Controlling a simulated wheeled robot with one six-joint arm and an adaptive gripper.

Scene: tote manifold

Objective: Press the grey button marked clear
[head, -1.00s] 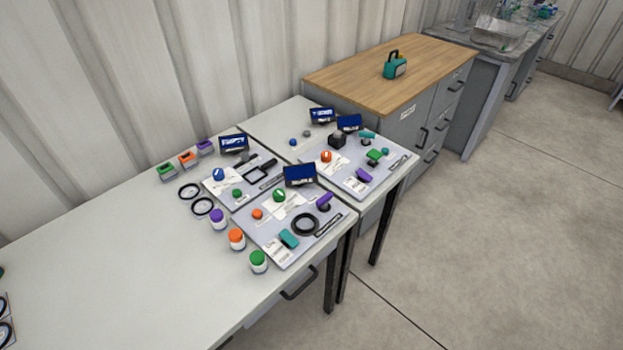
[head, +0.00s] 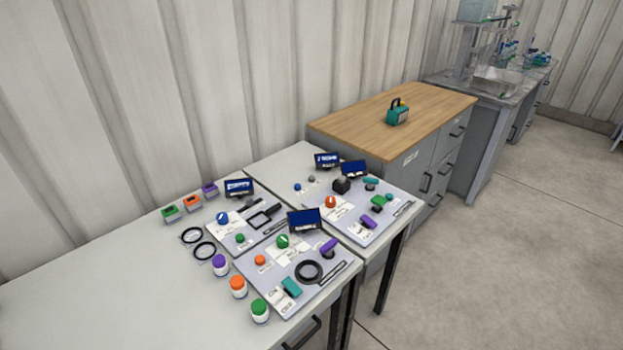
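A small round grey button (head: 311,179) is on the far-right part of the white table. It is beside a small blue button (head: 297,187) and in front of a dark screen with blue display (head: 327,160). Any marking on the grey button is too small to read. My gripper is not in view.
Panels (head: 318,272) with knobs, levers and screens cover the right half of the table (head: 120,290). A wood-topped cabinet (head: 370,122) is behind; floor (head: 480,280) at right is clear.

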